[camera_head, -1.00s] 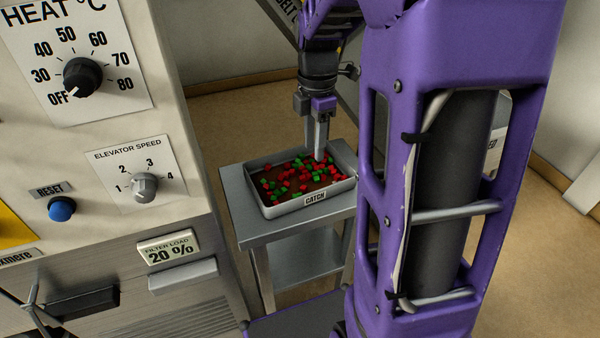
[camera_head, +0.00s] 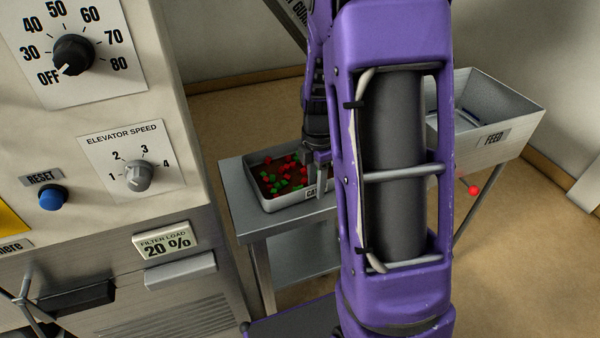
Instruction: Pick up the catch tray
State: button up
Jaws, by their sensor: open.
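The catch tray (camera_head: 284,204) is a shallow grey metal tray holding many small red and green pieces on a dark bottom. It sits on a grey metal stand (camera_head: 243,222). My gripper (camera_head: 320,190) points down at the tray's front right, by the wall with the CATCH label. One finger covers part of the label. The jaws are open, and nothing shows held between them. My purple arm hides the tray's right end. I cannot tell whether the fingers touch the wall.
A cream control panel (camera_head: 110,215) with dials stands close on the left. A metal FEED bin (camera_head: 515,125) on legs stands at the right, behind my arm. A small red ball (camera_head: 474,190) shows below the bin. Open brown floor lies between the stand and the walls.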

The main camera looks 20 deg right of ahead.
jog(key=shift+f, duration=0.3)
grip_shut()
jog(key=shift+r, duration=0.1)
dwell(1.1)
